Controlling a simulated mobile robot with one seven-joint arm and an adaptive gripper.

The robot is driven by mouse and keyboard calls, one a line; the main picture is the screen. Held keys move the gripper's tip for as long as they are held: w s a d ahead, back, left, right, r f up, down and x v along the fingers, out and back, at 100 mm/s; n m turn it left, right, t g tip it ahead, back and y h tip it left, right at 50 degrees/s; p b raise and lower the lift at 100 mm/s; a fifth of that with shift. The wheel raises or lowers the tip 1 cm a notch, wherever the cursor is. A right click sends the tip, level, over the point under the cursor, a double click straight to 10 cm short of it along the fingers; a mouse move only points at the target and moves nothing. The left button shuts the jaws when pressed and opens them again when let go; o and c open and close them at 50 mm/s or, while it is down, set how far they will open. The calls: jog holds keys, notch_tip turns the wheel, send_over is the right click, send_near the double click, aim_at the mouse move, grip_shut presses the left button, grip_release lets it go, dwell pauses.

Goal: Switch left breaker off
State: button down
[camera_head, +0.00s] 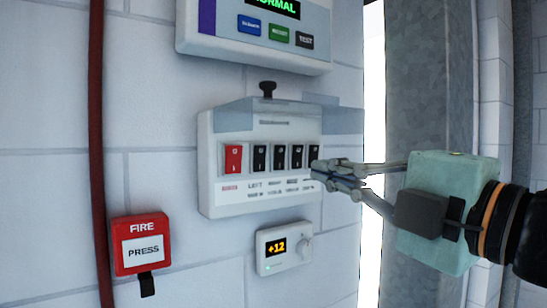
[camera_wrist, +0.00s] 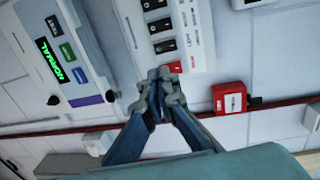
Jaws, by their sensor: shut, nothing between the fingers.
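The breaker panel (camera_head: 208,160) is a white box on the wall with one red switch (camera_head: 233,158) and several black switches to its right. The left breaker (camera_head: 260,158) is the black switch beside the red one, above the label "LEFT". In the wrist view the left breaker (camera_wrist: 165,46) lies just above the red switch (camera_wrist: 175,67). My gripper (camera_head: 318,172) is shut and empty at the panel's right end in the head view. In the wrist view my gripper (camera_wrist: 163,76) appears over the red switch's edge. I cannot tell whether it touches. The breaker's rocker position is unclear.
A translucent cover (camera_head: 343,118) with a black knob (camera_head: 267,88) sits at the panel's top. A display unit (camera_head: 215,45) reading "NORMAL" is above. A red fire button (camera_head: 142,243) and a thermostat (camera_head: 284,247) are below. A red pipe (camera_head: 96,130) runs at left.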

aim_at(261, 150)
jog(key=x, duration=1.3)
jog(key=shift+w+a+r+p, duration=0.1)
jog(key=shift+w+a+p, duration=0.05)
jog(key=shift+w+p, duration=0.2)
jog(key=shift+w+a, duration=0.1)
jog(key=shift+w+a+r+p, duration=0.25)
jog(key=shift+w+r+p, duration=0.05)
jog(key=shift+w+r, duration=0.05)
jog(key=shift+s+d+f, duration=0.1)
jog(key=shift+s, duration=0.1)
